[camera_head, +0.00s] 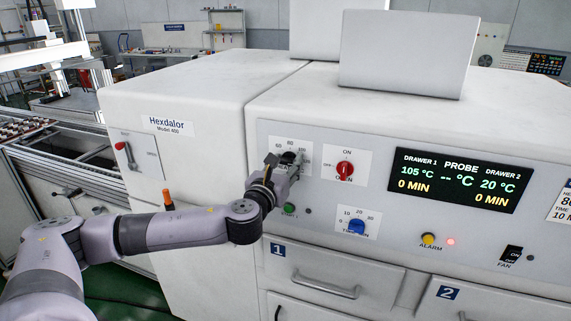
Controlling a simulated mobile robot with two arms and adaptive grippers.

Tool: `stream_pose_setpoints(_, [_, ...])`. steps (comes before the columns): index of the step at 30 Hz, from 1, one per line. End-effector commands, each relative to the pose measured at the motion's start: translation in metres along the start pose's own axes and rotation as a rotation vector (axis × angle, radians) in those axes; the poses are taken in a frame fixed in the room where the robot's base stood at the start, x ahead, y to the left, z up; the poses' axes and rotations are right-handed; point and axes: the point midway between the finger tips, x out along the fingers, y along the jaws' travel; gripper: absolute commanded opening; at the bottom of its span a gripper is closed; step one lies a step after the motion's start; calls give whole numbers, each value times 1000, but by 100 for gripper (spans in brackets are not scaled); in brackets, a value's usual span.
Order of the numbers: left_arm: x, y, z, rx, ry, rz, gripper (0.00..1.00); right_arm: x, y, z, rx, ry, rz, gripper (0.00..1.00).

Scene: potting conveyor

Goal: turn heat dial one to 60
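The heat dial (289,157) is a dark knob on a white scale plate at the left of the oven's front panel. Numbers such as 60, 80 and 100 show along the top of its scale. My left gripper (284,163) is at the dial, with its fingers around or just in front of it. The fingers cover much of the knob and the lower scale, so its pointer setting and the grip on it are unclear. The display (459,180) reads 105 °C and 0 MIN for drawer 1, and 20 °C for drawer 2. My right gripper is out of view.
A red on/off knob (344,169) sits right of the heat dial. A blue time knob (356,227) and a green button (290,208) are below. Drawer 1 (330,272) is shut under the panel. A red-handled lever (126,150) is on the left housing.

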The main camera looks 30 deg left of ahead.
Motion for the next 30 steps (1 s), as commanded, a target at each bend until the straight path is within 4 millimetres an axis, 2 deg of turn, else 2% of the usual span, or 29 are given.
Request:
stream_pose_setpoints(2, [0, 0, 0, 0, 0, 0, 32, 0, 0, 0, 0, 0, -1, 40])
stream_pose_setpoints(13, [0, 0, 0, 0, 0, 0, 7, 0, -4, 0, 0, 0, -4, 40])
stream_pose_setpoints(23, [0, 0, -1, -47, 1, 0, 7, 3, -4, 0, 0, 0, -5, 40])
stream_pose_setpoints(30, [0, 0, -3, -194, 2, -1, 7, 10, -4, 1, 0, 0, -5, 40])
